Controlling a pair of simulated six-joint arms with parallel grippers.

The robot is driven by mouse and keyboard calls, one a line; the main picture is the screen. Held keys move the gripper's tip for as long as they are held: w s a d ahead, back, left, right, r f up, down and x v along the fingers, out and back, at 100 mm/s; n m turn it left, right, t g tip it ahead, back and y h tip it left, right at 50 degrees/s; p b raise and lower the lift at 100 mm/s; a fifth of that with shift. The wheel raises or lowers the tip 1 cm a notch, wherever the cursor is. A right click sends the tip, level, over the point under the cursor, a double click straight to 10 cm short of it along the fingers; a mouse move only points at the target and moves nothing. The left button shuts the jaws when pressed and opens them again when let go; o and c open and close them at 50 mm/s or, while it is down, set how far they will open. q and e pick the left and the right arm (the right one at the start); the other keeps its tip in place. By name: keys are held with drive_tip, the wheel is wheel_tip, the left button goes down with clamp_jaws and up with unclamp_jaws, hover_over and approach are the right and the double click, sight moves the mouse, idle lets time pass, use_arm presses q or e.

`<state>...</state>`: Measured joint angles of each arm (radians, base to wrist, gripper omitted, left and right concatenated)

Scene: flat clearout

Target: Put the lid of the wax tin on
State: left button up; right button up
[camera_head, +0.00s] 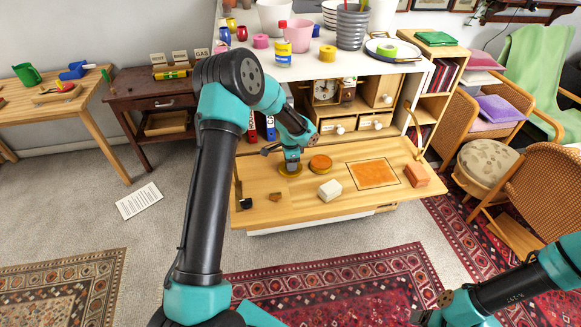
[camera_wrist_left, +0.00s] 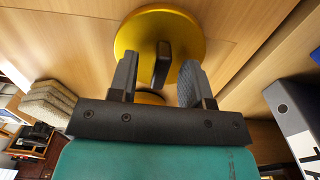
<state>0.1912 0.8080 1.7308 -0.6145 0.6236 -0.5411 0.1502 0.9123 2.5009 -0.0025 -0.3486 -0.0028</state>
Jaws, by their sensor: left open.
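A round gold lid (camera_head: 286,173) lies flat on the wooden desk flap, and it fills the upper middle of the left wrist view (camera_wrist_left: 185,30). A dark upright knob (camera_wrist_left: 162,63) stands at its middle. My left gripper (camera_head: 291,163) is right over the lid. In the left wrist view its fingers (camera_wrist_left: 157,80) are open, one on each side of the knob, with gaps visible. The round tin with an orange-brown top of wax (camera_head: 320,163) stands just right of the lid, open. My right gripper (camera_head: 432,312) is at the lower right, far from both; its fingers are unclear.
Binders (camera_head: 270,128) stand behind my left gripper. Small drawers (camera_head: 337,126) are at the back.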

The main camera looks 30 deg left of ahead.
use_arm(q)
drive_tip(key=shift+c, duration=0.2)
clamp_jaws()
drive_tip(key=shift+r, duration=0.15)
wheel_tip(320, 180, up, 10)
idle(0.6)
drive_tip(key=shift+w, duration=0.1)
idle(0.3)
